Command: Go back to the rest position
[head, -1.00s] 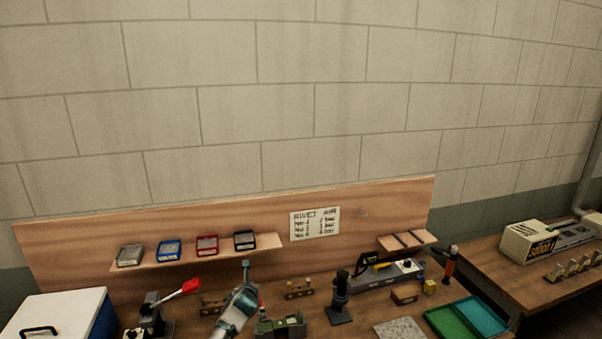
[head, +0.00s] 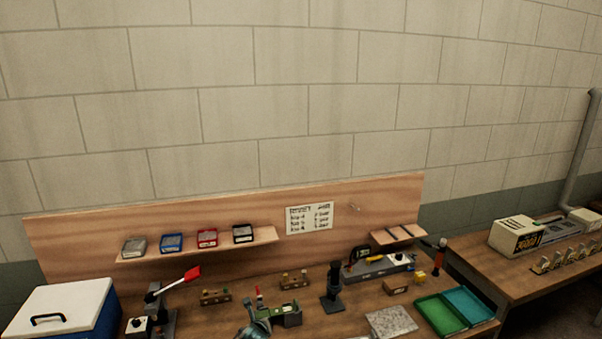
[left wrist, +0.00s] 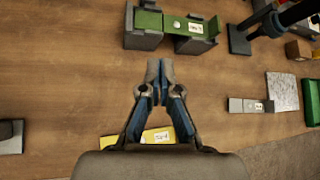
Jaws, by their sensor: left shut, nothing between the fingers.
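My left gripper (left wrist: 160,70) is shut and empty in the left wrist view, with its two fingertips together. It hangs above the wooden workbench (left wrist: 70,75). A small part of it shows at the bottom edge of the head view (head: 250,333), in front of the green fixture (head: 280,314). That fixture also shows beyond the fingertips in the left wrist view (left wrist: 180,24), apart from them. A yellow labelled piece (left wrist: 158,136) lies partly hidden behind the gripper's linkage. My right gripper is in no view.
A lever press with a red handle (head: 180,284) and a white-lidded blue box (head: 62,308) stand at left. A black upright tool (head: 333,290), grey slab (head: 391,321) and green tray (head: 440,314) stand right. Bins (head: 171,242) sit on a shelf behind. A second bench (head: 480,250) is at far right.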

